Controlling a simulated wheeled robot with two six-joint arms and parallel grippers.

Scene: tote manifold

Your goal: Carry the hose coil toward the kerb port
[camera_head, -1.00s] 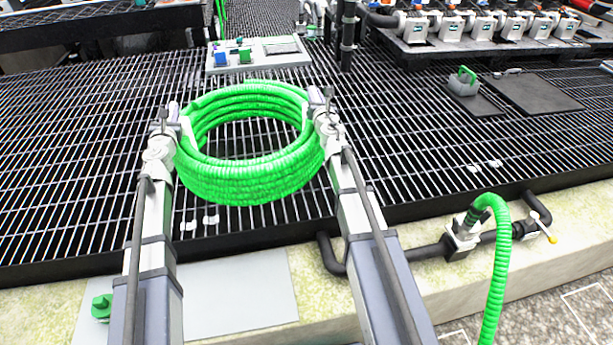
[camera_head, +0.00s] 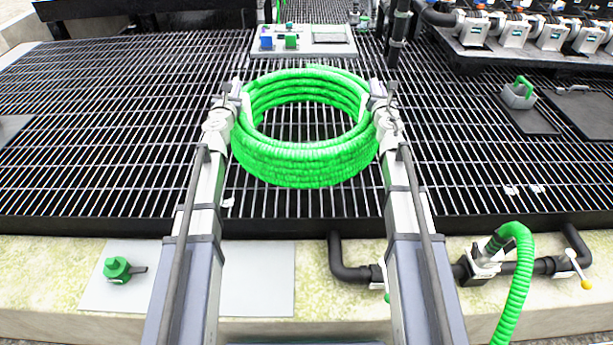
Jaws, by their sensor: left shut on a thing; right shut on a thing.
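The green hose coil (camera_head: 305,163) is held level between my two grippers, over the dark grating. My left gripper (camera_head: 236,98) is shut on the coil's left side. My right gripper (camera_head: 374,97) is shut on its right side. On the stone kerb (camera_head: 50,262) at the right, a pipe fitting (camera_head: 487,256) has a green hose (camera_head: 517,285) curving down from it and a yellow-tipped valve handle (camera_head: 584,277). I cannot tell whether this fitting is the kerb port. A green fitting (camera_head: 117,268) sits on a grey plate (camera_head: 258,290) on the kerb at left.
The grating (camera_head: 120,130) is wide and mostly clear on the left. A panel with blue and green blocks (camera_head: 325,41) lies beyond the coil. A grey block with a green handle (camera_head: 518,94) stands at right. A row of white valve units (camera_head: 513,33) is at the back right.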

